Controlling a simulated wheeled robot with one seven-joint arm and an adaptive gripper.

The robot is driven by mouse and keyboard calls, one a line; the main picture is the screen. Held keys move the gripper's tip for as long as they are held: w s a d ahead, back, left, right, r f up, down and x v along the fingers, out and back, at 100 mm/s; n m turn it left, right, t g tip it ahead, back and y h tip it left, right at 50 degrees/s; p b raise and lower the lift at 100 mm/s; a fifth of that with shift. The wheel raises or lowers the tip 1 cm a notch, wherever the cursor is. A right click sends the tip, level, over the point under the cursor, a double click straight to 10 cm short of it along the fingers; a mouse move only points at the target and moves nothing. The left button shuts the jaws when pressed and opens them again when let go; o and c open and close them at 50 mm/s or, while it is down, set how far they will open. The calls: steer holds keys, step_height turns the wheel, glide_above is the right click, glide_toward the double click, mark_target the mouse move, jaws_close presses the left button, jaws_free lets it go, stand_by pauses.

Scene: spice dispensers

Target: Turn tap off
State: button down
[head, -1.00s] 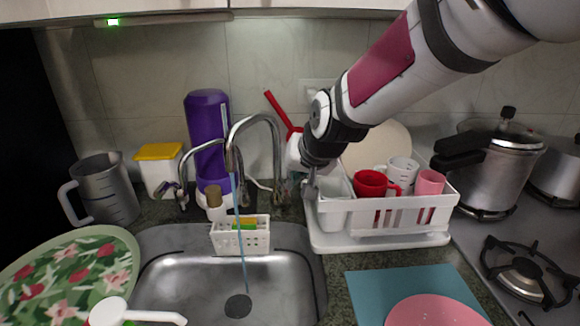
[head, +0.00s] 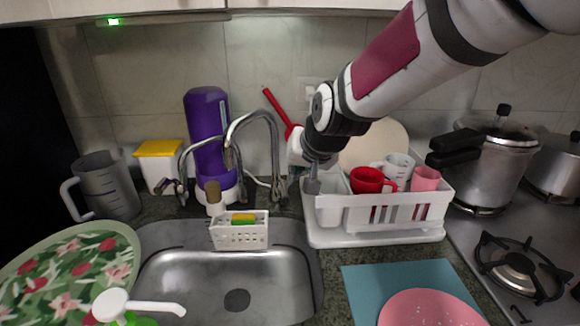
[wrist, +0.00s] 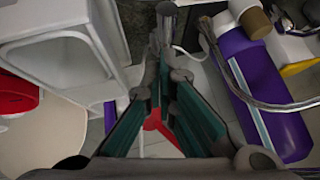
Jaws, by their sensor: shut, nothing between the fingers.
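The chrome tap (head: 277,150) stands behind the sink, its tall curved spout reaching left over the basin. No water stream shows under the spout. Its base and lever area are at the right end of the spout, partly unclear near my gripper. My gripper (head: 312,184) is just right of the tap base, pointing down beside the dish rack, shut and empty. The wrist view shows the closed fingers (wrist: 165,45) with the chrome spout (wrist: 250,98) to their right. I cannot tell whether the fingertips touch the lever.
The white dish rack (head: 385,236) with cups is directly right of my gripper. A smaller chrome spout (head: 183,160) and purple bottle (head: 207,135) stand left. A red-handled item (head: 279,113) leans behind.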

steer(key=v, duration=1.1)
steer(key=s+d+g+h+p, duration=0.1)
steer(key=s+d, duration=0.3)
steer(key=s, duration=0.5)
steer(key=s+d+g+h+p, duration=0.1)
steer(key=s+d, duration=0.3)
steer(key=s, duration=0.5)
steer(key=s+d+g+p, duration=0.1)
steer(key=s+d+p, duration=0.2)
steer(key=s, duration=0.6)
steer(key=shift+d+n+h, duration=0.3)
steer(key=shift+d+h, duration=0.1)
steer(key=shift+d, duration=0.65)
steer(key=shift+s, duration=0.15)
